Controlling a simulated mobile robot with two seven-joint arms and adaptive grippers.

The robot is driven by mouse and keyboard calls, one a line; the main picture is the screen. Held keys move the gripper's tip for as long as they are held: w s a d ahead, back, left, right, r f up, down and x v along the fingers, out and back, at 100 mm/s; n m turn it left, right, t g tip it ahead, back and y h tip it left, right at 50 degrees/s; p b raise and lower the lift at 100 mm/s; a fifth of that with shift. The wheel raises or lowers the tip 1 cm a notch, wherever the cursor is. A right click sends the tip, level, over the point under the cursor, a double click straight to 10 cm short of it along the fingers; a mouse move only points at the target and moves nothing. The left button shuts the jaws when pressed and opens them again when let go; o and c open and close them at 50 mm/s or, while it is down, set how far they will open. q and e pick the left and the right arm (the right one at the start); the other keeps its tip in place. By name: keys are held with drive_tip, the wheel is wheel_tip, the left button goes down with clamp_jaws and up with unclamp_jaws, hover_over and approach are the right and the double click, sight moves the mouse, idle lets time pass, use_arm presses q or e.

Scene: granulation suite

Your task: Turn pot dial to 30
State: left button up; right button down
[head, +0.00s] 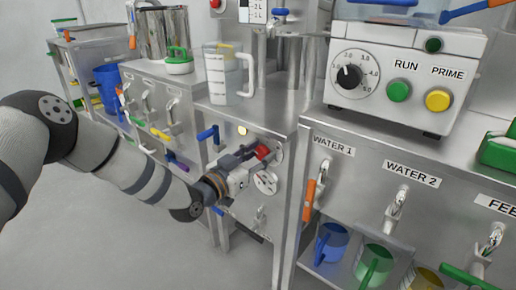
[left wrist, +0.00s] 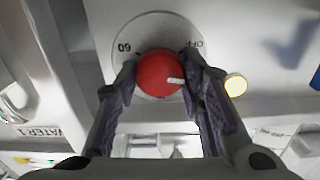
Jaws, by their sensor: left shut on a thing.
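The pot dial is a red round knob (left wrist: 160,75) with a white pointer mark, on a pale round plate marked 60 and OFF. In the left wrist view the pointer mark points to the right and slightly down; the fingers partly cover the plate, so I cannot read the exact setting. My left gripper (left wrist: 160,68) is shut on the knob, one finger on each side. In the head view the red knob (head: 263,152) shows partly behind my left gripper (head: 254,156), on the steel cabinet front. My right gripper is not in view.
A pale yellow round light (left wrist: 236,85) sits beside the dial. A clear measuring jug (head: 217,75) stands on the cabinet above. A control box (head: 390,50) with RUN and PRIME buttons stands at the right. WATER taps and mugs are below it. Grey floor is clear at lower left.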

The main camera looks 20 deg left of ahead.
use_arm(q)
drive_tip(key=shift+m+p, duration=0.9)
drive_tip(key=shift+m, duration=0.8)
drive_tip(key=o, duration=1.1)
drive_tip(key=shift+o, duration=0.2)
drive_tip(key=v, duration=1.2)
